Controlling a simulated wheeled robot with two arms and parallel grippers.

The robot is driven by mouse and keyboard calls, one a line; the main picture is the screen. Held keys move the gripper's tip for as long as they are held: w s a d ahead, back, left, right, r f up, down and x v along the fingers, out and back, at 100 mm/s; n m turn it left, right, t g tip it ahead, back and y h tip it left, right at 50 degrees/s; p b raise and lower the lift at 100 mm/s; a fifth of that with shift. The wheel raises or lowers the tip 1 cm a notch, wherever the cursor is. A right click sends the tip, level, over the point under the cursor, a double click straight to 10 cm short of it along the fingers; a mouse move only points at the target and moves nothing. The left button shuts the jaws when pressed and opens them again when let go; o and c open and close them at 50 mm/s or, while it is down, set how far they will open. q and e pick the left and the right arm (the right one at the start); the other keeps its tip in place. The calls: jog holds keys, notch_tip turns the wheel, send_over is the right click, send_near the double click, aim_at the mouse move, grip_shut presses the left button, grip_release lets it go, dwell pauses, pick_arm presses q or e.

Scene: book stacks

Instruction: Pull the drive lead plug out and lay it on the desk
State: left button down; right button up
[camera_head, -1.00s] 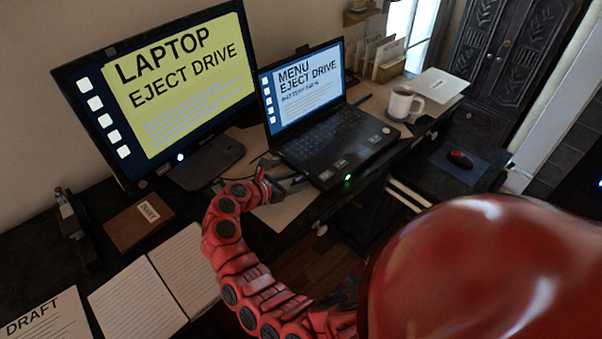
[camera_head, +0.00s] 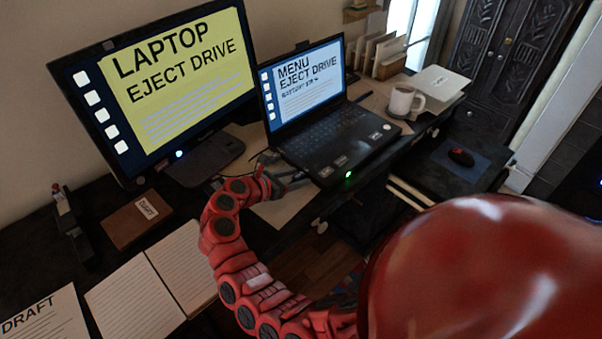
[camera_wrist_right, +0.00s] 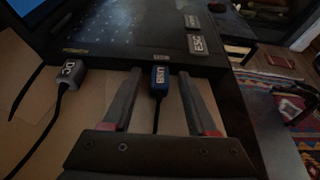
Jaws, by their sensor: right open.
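My right gripper (camera_wrist_right: 157,76) is open, with one finger on each side of the USB plug and gaps visible between. In the head view my right gripper (camera_head: 284,181) is beside the laptop's left edge, and the plug there is too small to make out. The dark desk (camera_head: 110,175) runs under the laptop. My left gripper is not in view.
A grey DC plug (camera_wrist_right: 70,75) with a black cable is left of my fingers at the same laptop edge. A monitor (camera_head: 160,90) stands left of the laptop. A mug (camera_head: 404,101) is to the right. Brown paper (camera_wrist_right: 100,115) lies beneath the gripper.

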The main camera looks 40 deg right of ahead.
grip_shut()
jog(key=shift+a, duration=0.1)
dwell(1.2)
